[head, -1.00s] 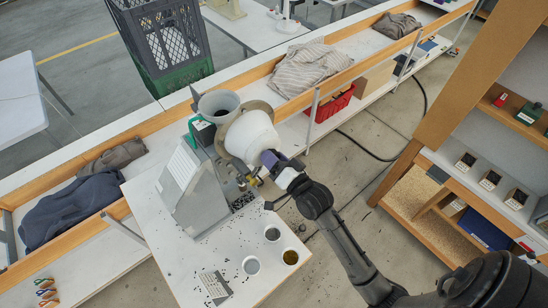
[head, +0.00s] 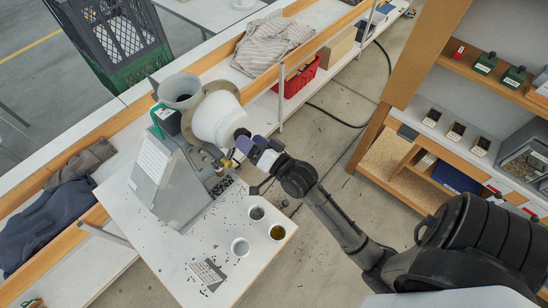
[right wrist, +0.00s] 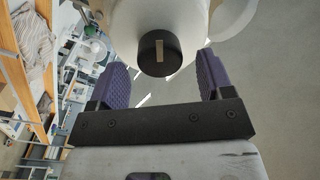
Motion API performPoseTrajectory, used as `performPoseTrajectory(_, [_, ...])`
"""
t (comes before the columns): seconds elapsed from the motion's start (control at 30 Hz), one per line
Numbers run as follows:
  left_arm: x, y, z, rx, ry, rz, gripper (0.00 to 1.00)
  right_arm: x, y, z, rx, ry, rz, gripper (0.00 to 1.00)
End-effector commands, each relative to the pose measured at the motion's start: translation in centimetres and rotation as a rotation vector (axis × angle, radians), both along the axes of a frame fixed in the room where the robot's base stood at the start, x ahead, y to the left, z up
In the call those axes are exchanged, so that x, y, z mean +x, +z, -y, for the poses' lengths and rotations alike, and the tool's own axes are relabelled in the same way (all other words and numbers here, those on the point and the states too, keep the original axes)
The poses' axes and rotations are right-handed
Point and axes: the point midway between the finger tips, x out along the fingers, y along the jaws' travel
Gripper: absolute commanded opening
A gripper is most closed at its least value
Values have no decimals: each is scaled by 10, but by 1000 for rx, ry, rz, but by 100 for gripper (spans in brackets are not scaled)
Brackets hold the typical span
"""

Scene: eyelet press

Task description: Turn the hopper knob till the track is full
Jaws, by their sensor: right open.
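The eyelet press (head: 168,185) is a grey slanted machine on a white table. Its hopper is a white drum (head: 214,118) with a beige flange and a grey funnel (head: 180,88) behind. The black hopper knob (right wrist: 158,53), with a pale stripe, sticks out from the drum's front; in the head view it is mostly hidden by my gripper. My right gripper (right wrist: 162,66) is open, its purple fingers on either side of the knob with gaps; in the head view the gripper (head: 248,145) is at the drum's front. How full the track is cannot be made out. My left gripper is out of view.
Three small cups stand on the table: a white one (head: 240,247), a dark-filled one (head: 256,213) and an amber-filled one (head: 277,232). Loose dark bits lie around. A printed card (head: 207,275) lies at the front. A shelf unit (head: 400,130) stands right.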

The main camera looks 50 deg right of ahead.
Motion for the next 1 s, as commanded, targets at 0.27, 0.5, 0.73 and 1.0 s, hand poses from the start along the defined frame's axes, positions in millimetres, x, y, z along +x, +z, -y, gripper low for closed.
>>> performPoseTrajectory(0.27, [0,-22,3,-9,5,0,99,-58,-7,-3,0,-1,-2,73])
performPoseTrajectory(0.5, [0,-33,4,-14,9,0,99,-94,-7,-5,1,1,-2,73])
performPoseTrajectory(0.73, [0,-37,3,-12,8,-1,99,-110,-6,-5,0,0,0,73])
performPoseTrajectory(1.0, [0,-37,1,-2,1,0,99,-112,-5,-5,0,0,0,73])
